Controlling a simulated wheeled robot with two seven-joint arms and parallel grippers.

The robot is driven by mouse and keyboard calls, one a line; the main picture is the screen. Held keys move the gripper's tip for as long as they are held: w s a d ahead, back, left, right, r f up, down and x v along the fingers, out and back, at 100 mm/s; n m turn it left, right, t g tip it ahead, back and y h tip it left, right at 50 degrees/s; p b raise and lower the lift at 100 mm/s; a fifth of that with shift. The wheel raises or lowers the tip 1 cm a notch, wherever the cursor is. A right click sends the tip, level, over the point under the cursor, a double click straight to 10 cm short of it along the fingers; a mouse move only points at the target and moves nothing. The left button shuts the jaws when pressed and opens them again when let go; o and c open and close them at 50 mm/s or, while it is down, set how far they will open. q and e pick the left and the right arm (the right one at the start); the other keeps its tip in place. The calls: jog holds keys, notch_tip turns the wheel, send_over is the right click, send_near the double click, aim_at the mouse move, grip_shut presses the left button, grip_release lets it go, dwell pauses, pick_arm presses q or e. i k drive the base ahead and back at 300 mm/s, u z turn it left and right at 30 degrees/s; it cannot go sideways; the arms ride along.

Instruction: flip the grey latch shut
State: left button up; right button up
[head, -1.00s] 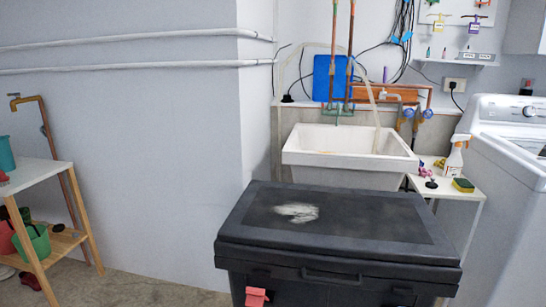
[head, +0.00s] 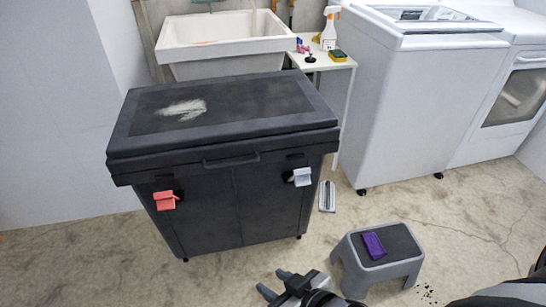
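The grey latch (head: 301,177) is on the front of a black lidded chest (head: 207,212), near its right end below the lid. It appears to stick out from the front face, like the red latch (head: 165,200) near the left end. The chest's lid (head: 235,105) is down. My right gripper (head: 274,283) is at the bottom of the head view, in front of and below the chest. Its two dark fingers are apart with nothing between them, away from the latch. My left gripper is not in view.
A grey step stool (head: 378,275) with a purple item (head: 374,245) on it stands right of my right gripper. A white washer (head: 415,110) and small white table (head: 318,58) stand behind and right. A sink (head: 225,40) is behind the chest.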

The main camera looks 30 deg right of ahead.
aim_at(301, 177)
jog(key=u, duration=0.1)
jog(key=k, duration=0.3)
jog(key=z, duration=2)
jog(key=i, duration=1)
jog(key=u, duration=0.95)
